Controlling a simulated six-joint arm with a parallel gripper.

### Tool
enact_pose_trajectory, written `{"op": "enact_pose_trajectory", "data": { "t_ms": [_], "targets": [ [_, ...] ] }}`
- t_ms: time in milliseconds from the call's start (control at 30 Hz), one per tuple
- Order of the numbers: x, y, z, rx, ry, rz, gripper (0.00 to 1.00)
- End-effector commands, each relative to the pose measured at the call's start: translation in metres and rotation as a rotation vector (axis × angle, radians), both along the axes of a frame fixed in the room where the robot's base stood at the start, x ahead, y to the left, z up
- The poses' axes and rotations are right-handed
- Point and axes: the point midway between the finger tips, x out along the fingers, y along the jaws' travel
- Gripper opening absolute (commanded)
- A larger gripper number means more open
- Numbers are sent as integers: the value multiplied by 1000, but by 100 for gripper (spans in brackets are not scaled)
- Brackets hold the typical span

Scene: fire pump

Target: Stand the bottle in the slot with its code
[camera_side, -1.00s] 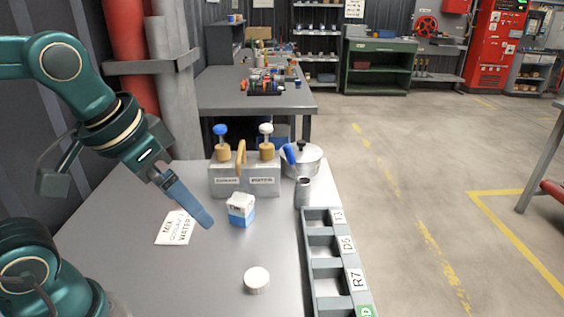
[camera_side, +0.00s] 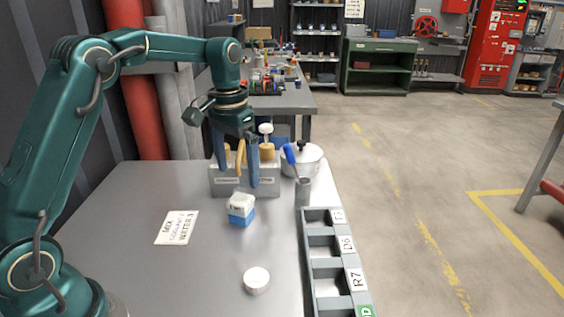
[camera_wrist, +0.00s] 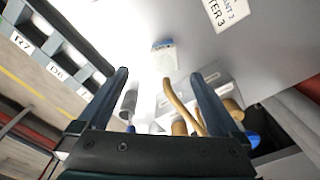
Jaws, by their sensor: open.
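A small white-and-blue container (camera_side: 241,208), which may be the bottle, stands on the grey table; it also shows in the wrist view (camera_wrist: 164,57). The slot rack (camera_side: 308,256) lies along the table's right edge, with labels T3, D6, R7 and a partly cut-off green one. I see nothing standing in its visible slots. No code is readable on the container. My gripper (camera_side: 238,176) points down, open and empty, in front of the grey dispenser block (camera_side: 230,186) and behind the container. Its two fingers also show apart in the wrist view (camera_wrist: 160,74).
A white round cap (camera_side: 257,280) lies near the front. A note card (camera_side: 177,227) lies at left.

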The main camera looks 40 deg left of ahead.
Motion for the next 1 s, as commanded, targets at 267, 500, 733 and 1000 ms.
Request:
{"op": "enact_pose_trajectory", "data": {
  "t_ms": [267, 500, 733, 1000],
  "targets": [
    [10, 12, -20, -10, 42, 7, 100],
    [11, 12, -21, -12, 43, 7, 100],
    [11, 12, -26, -12, 45, 7, 100],
    [10, 12, -58, -12, 47, 7, 100]
  ]
}}
